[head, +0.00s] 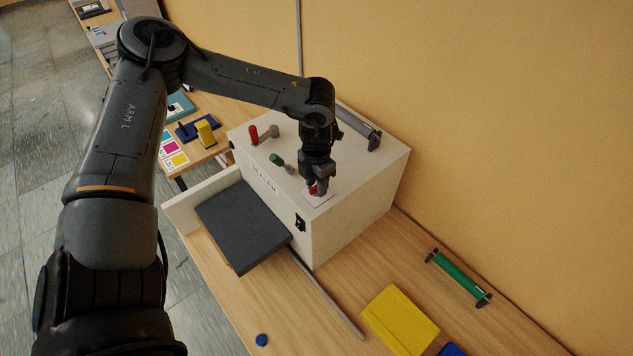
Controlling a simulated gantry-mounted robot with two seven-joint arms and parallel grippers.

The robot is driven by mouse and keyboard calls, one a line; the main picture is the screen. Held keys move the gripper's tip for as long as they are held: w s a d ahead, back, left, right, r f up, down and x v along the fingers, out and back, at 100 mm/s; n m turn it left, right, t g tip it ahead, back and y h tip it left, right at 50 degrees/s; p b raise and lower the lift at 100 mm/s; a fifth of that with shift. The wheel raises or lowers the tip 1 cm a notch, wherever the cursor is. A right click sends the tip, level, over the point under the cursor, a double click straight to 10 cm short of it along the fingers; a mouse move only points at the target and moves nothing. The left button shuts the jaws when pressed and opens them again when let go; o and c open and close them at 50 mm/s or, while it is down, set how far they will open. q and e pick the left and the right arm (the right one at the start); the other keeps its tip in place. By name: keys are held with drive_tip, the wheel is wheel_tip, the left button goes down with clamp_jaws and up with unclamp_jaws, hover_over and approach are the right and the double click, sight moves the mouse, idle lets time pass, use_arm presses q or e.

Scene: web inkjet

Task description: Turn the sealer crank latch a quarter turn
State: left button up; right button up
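The sealer (350,215) is a cream box marked with a label on its front, standing on the wooden bench. On its top are a red-handled crank (254,134) with a metal arm and a green-handled one (277,159). My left gripper (318,188) points down over the top's near right part, at a small red part (312,190) on a white plate (319,200). The fingers hide most of this red part, so I cannot tell whether they are closed on it or just beside it. Which handle is the crank latch is not clear. My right gripper is not in view.
A dark tray (240,225) sticks out from the sealer's front. A grey rod (330,297), a yellow folder (400,320), a green roller (459,276) and a blue cap (262,340) lie on the bench. The tan wall (480,120) stands close behind the sealer.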

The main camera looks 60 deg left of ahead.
use_arm(q)
clamp_jaws()
idle(0.3)
